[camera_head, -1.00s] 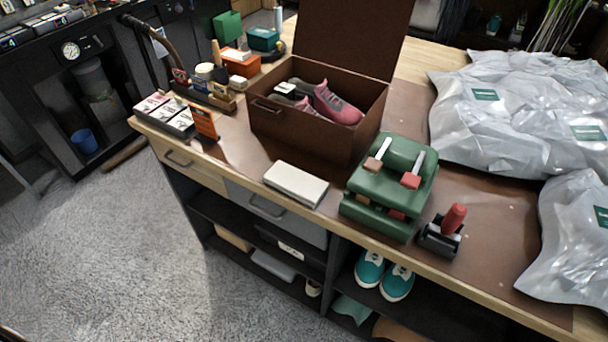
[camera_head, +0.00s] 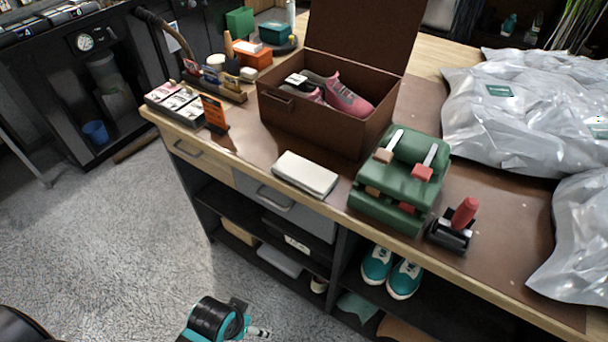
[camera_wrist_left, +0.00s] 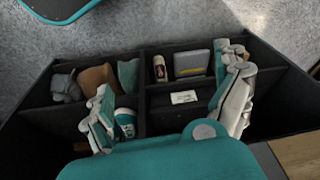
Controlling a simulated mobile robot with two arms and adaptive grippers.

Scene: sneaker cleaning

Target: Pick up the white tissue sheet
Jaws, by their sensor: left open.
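A white, flat, rectangular piece (camera_head: 305,174), which looks like the white tissue, lies on the brown mat near the front edge of the workbench, left of the green brush holder. Whether it is one sheet or a stack I cannot tell. My left arm shows at the bottom of the head view, with my left gripper (camera_head: 256,331) low in front of the bench, well apart from the white piece. In the left wrist view my left gripper (camera_wrist_left: 168,108) is open and empty, facing the shelves under the bench. The white piece does not show there. My right gripper is not in view.
A brown box (camera_head: 300,122) holds pink sneakers behind the white piece. The green holder (camera_head: 399,186) and a red-handled tool (camera_head: 456,228) stand to its right. Silvery bags (camera_head: 510,110) cover the right side. Teal shoes (camera_head: 391,270) sit on the shelf below.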

